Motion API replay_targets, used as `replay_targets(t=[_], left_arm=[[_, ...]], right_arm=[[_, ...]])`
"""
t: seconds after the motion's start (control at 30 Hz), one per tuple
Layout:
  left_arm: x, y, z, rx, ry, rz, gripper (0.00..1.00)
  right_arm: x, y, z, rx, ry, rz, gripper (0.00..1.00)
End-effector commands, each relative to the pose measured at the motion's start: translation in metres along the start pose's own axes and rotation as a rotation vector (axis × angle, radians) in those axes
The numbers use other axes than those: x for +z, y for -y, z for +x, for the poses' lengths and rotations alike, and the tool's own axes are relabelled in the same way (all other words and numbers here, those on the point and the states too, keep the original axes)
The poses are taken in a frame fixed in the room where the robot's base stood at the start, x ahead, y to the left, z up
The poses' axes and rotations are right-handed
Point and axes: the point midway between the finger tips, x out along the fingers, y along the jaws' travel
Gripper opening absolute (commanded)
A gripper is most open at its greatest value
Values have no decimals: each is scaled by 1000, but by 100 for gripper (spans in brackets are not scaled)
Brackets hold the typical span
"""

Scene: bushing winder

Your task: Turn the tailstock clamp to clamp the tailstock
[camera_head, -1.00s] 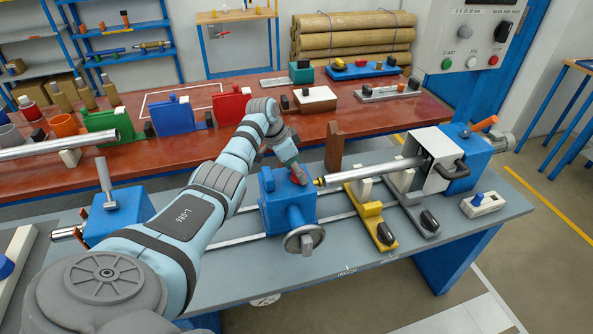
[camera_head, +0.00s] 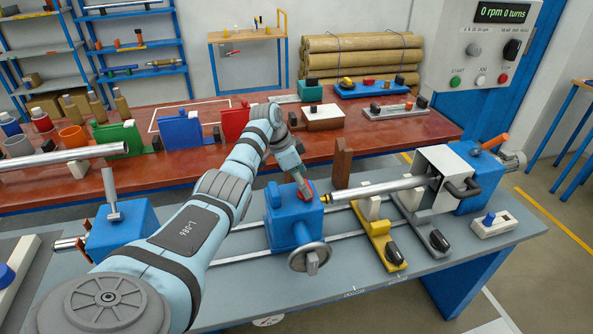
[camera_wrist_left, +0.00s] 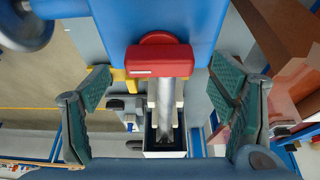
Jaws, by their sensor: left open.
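The blue tailstock (camera_head: 293,228) stands on the rails of the grey bench, with a grey handwheel (camera_head: 310,258) on its front. The red clamp handle (camera_wrist_left: 160,61) is at the tailstock in the left wrist view, lying between my open fingers and apart from both. In the head view only a little red (camera_head: 311,185) shows beside the fingers. My left gripper (camera_head: 306,190) is at the top of the tailstock; it also shows in the left wrist view (camera_wrist_left: 162,82), open and empty. My right gripper is not in view.
A grey shaft (camera_head: 375,190) runs from the tailstock tip to the headstock (camera_head: 478,175). A yellow support (camera_head: 380,238) and a grey support (camera_head: 421,222) stand below it. A brown upright block (camera_head: 342,162) is close behind. The control panel (camera_head: 478,45) reads 0 rpm, 0 turns.

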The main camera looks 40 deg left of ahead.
Motion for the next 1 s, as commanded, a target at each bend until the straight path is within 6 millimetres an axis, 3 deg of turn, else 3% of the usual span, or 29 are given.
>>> replay_targets(t=[0.2,0.4,1.0], left_arm=[[0,1,-61,-4,0,2,78],[0,0,-96,-1,1,2,78],[0,-1,-100,1,2,2,78]], right_arm=[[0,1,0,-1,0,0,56],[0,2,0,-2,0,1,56],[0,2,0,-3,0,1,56]])
